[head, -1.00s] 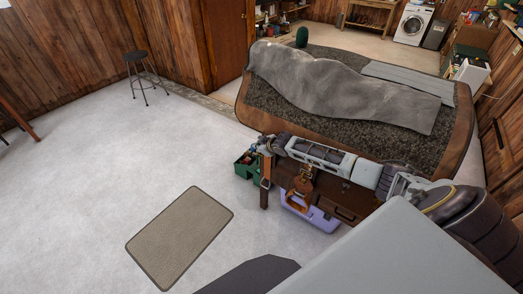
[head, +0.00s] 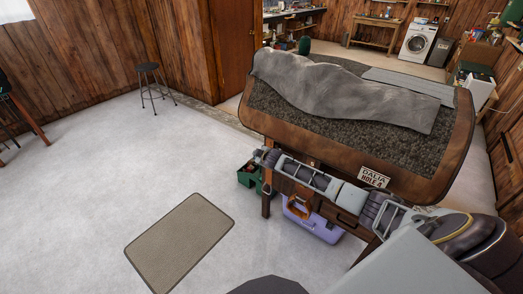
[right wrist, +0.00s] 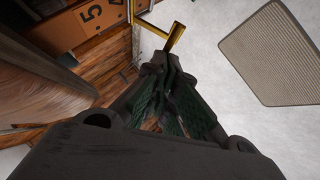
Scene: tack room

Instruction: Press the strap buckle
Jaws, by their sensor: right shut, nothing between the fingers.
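An orange-brown strap piece (head: 300,198) hangs at the front of the wooden stand in the head view, just below my right forearm. In the right wrist view, a yellow metal frame with a brown bar (right wrist: 176,36) lies just beyond the fingertips; it looks like the strap buckle, but I cannot tell for sure. My right gripper (head: 266,158) is at the left end of the arm, by the stand's left corner. In the wrist view the right gripper (right wrist: 170,68) is shut and empty; whether it touches the frame is unclear. My left gripper is out of view.
A wide brown-rimmed top (head: 452,165) carries a grey cloth (head: 345,90). A lilac box (head: 318,225) and a green crate (head: 246,178) stand below. A beige mat (head: 180,242) lies on open floor. A stool (head: 150,84) stands at the back left.

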